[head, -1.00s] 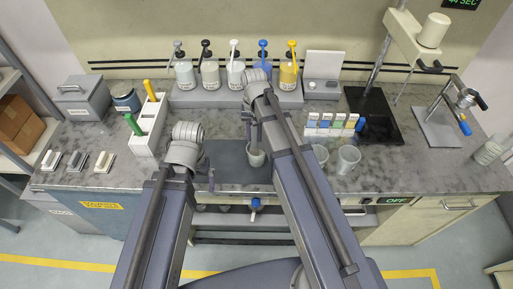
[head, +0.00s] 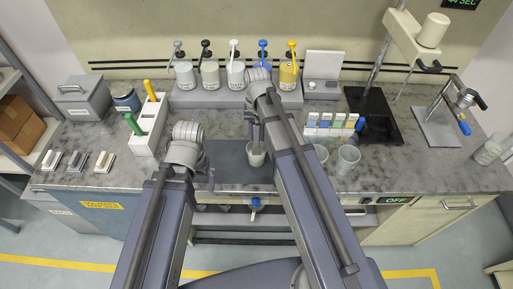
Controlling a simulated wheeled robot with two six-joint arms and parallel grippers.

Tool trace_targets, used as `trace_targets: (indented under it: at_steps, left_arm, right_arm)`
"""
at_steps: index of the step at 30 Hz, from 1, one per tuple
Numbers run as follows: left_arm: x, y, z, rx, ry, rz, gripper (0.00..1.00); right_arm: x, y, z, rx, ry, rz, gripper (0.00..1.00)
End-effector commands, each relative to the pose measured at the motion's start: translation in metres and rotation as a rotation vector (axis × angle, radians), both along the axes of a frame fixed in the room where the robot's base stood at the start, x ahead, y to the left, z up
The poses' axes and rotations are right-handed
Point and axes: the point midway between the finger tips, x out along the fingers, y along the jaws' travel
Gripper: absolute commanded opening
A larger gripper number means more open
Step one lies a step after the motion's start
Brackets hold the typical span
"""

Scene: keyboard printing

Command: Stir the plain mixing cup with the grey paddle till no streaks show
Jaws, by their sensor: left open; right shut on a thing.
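The plain mixing cup (head: 257,160) stands upright on the dark mat (head: 228,155) at the front middle of the bench. My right gripper (head: 254,132) is above the cup, shut on the grey paddle, which is mostly hidden by the gripper and arm. The paddle's lower end appears to be inside the cup. The cup's contents are too small and covered to judge for streaks. My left gripper (head: 211,182) is open and empty, at the mat's front left, apart from the cup.
Several pump bottles (head: 236,75) stand on a grey rack at the back. A white holder (head: 147,140) with green and yellow handled tools is at left. Two clear cups (head: 348,158) are right of my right arm. A row of coloured strips (head: 325,125) stands behind them.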

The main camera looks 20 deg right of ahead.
Motion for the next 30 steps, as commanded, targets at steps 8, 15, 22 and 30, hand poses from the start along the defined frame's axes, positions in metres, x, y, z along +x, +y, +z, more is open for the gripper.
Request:
trace_targets:
  at_steps: [8, 15, 22, 30]
  left_arm:
    - [0.000, 0.000, 0.022, -0.001, 0.000, 0.004, 1.00]
    - [0.000, 0.000, 0.045, -0.002, 0.000, 0.009, 1.00]
    - [0.000, 0.000, 0.067, -0.002, -0.001, 0.014, 1.00]
    - [0.000, 0.000, 0.088, -0.002, 0.001, 0.012, 1.00]
  right_arm:
    - [0.000, 0.000, 0.022, 0.000, 0.000, 0.000, 0.00]
    - [0.000, 0.000, 0.045, 0.000, 0.000, 0.000, 0.00]
    - [0.000, 0.000, 0.067, 0.000, 0.000, 0.000, 0.00]
    - [0.000, 0.000, 0.088, 0.000, 0.000, 0.000, 0.00]
